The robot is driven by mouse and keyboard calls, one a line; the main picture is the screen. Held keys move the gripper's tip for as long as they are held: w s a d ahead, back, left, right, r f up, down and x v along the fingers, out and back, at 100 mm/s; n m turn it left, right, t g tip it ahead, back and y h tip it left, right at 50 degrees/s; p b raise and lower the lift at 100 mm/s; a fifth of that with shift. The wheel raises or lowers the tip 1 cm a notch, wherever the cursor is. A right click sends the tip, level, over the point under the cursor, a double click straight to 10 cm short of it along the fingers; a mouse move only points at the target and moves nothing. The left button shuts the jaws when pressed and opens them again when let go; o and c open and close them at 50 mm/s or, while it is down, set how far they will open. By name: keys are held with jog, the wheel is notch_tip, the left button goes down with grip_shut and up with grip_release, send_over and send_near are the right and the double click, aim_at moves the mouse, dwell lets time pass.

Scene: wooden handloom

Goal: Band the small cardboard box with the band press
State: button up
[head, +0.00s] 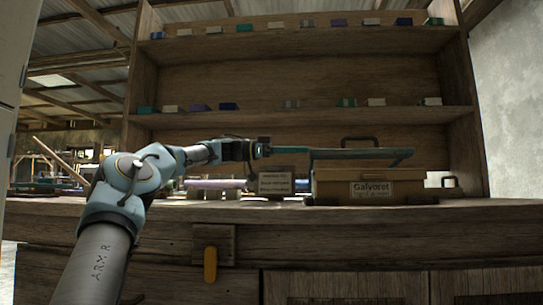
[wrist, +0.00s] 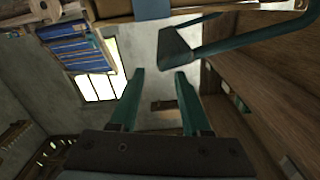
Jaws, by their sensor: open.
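My gripper (head: 304,151) reaches to the right above the bench, its teal fingers level with a long grey-green bar (head: 365,154). In the wrist view my gripper (wrist: 160,73) is open, with nothing between the fingers. A teal-grey bent bar (wrist: 250,38) lies above and beside the right finger; I cannot tell whether they touch. A tan box marked "Galvoret" (head: 372,189) stands on the bench under the long bar. I cannot tell whether it is the band press. A small brown box-like block with pale labels (head: 276,184) stands left of it; I cannot tell whether it is the cardboard box.
The wooden bench (head: 400,218) runs across the front. A shelf unit (head: 300,75) behind it holds several small coloured blocks. A dark handle (head: 359,139) rises behind the long bar. A pale roll-like thing (head: 214,184) lies on the bench, left of the labelled block.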

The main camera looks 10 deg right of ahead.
jog(key=b+v, duration=0.2)
jog(key=v, duration=0.6)
dwell(0.5)
jog(key=shift+s, duration=0.1)
dwell(0.6)
